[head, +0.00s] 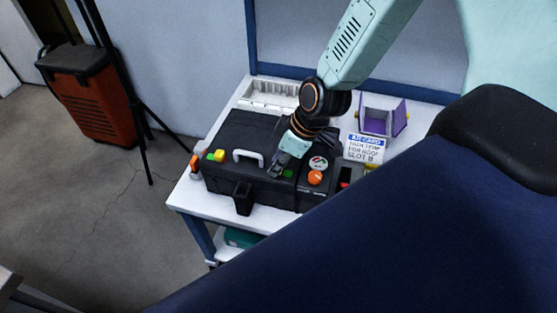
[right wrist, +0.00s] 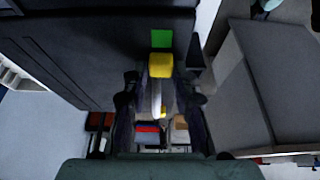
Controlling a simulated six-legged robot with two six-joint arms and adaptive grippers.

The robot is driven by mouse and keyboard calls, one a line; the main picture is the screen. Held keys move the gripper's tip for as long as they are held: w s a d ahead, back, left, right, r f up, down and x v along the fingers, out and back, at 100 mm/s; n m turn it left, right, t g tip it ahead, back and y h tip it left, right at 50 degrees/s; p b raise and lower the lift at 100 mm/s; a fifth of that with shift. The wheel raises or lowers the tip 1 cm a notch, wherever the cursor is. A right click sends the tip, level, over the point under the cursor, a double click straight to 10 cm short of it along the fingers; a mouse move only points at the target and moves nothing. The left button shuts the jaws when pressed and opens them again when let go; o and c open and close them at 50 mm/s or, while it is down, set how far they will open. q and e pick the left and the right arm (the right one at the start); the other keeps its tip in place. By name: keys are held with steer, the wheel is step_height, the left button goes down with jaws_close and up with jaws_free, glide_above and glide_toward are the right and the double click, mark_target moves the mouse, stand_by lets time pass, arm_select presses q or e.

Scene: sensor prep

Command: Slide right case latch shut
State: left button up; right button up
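A black case (head: 240,132) lies closed on the white table, with a pale grey handle (head: 248,155) on it. My right gripper (head: 275,170) is down at the case, right of the handle. A green patch (head: 288,173) shows beside it; the gripper hides the rest of the right latch. In the right wrist view, a yellow latch block (right wrist: 160,65) lies just below a green patch (right wrist: 161,39) on the case. My fingers (right wrist: 158,98) stand apart on either side of the block. Whether they touch it I cannot tell. My left gripper is not in view.
A yellow and green latch (head: 217,156) sits at the case's left. An orange knob (head: 315,178) and a round gauge (head: 318,163) are right of my gripper. A white rack (head: 270,93) is at the back.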

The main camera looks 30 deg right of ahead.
steer(key=o, duration=0.3)
steer(key=shift+a, duration=0.1)
steer(key=shift+o, duration=0.3)
steer(key=shift+s, duration=0.1)
